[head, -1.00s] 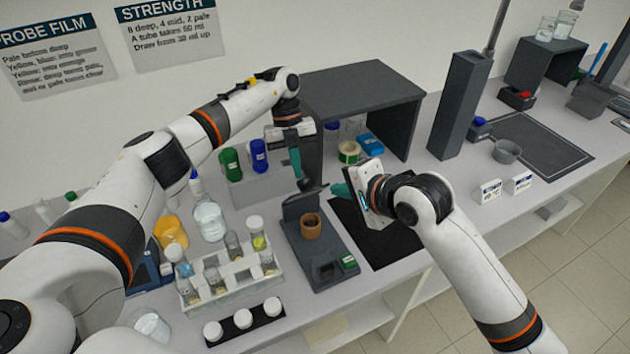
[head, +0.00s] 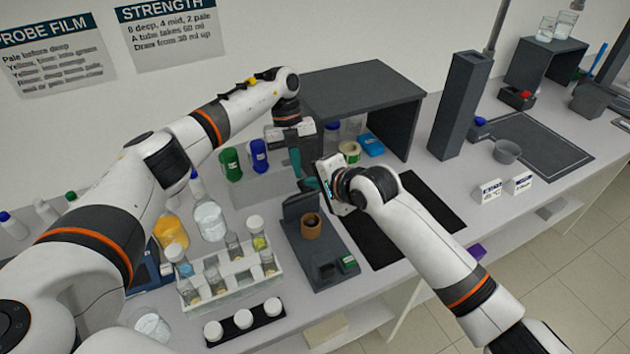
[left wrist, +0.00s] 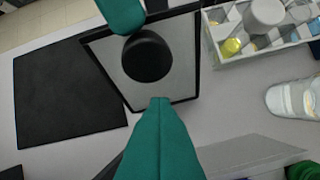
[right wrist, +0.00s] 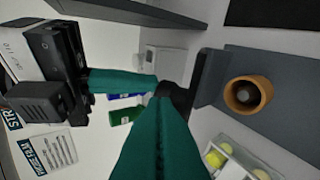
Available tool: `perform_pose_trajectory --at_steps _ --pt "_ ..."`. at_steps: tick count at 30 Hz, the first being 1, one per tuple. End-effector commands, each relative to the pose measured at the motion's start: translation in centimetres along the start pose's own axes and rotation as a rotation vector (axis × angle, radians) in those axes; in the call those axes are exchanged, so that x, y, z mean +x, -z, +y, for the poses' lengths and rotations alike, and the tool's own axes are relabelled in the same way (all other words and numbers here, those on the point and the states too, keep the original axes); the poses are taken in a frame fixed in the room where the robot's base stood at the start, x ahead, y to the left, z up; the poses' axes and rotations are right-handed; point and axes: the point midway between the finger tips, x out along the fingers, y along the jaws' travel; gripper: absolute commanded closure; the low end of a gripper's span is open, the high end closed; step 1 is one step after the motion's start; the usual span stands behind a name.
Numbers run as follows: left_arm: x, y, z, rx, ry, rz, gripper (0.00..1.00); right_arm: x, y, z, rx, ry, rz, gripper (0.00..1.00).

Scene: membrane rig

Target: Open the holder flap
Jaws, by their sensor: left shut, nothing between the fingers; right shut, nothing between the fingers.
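The dark holder flap (head: 299,206) stands raised at the back end of the grey holder base (head: 325,258), behind an orange-brown cup (head: 310,226). In the right wrist view the flap (right wrist: 207,80) shows nearly edge-on, with a black knob (right wrist: 176,98) on its side away from the cup. In the left wrist view the round knob (left wrist: 148,57) shows before a grey, black-framed panel. My left gripper (left wrist: 160,101) is shut and empty beside the knob. My right gripper (right wrist: 160,98) is shut and empty close to the knob and left fingertips. Exact contact cannot be told.
A grey shelf (head: 365,82) stands behind the grippers. Green and blue bottles (head: 258,155) are near my left gripper. A black mat (head: 385,245) lies clear on the right.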

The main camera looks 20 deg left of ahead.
Motion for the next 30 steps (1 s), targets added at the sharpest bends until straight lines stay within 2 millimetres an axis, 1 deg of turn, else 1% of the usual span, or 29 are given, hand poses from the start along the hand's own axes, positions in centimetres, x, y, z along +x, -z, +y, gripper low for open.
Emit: perform_pose_trajectory --at_steps 4,9,17,24,27,30 --pt "0.0 0.0 0.0 0.000 0.000 0.000 1.00 0.2 0.0 0.2 0.001 -0.001 0.000 1.00" --pt "0.0 0.0 0.0 0.000 0.000 0.000 1.00 1.1 -0.1 0.8 0.003 0.000 0.001 1.00" --pt "0.0 0.0 0.0 0.001 0.000 -0.001 1.00 1.2 -0.1 0.6 0.001 0.005 0.001 1.00" --pt "0.0 -0.1 0.1 0.003 -0.002 -0.002 0.61 1.3 0.0 0.5 0.002 0.007 0.002 1.00" --pt "0.0 -0.1 0.1 0.002 -0.001 -0.001 0.47 1.3 0.0 0.5 0.002 0.008 0.003 1.00" --pt "0.0 0.0 0.1 0.001 -0.001 -0.001 0.47 1.3 0.0 0.5 0.002 0.009 0.003 1.00"
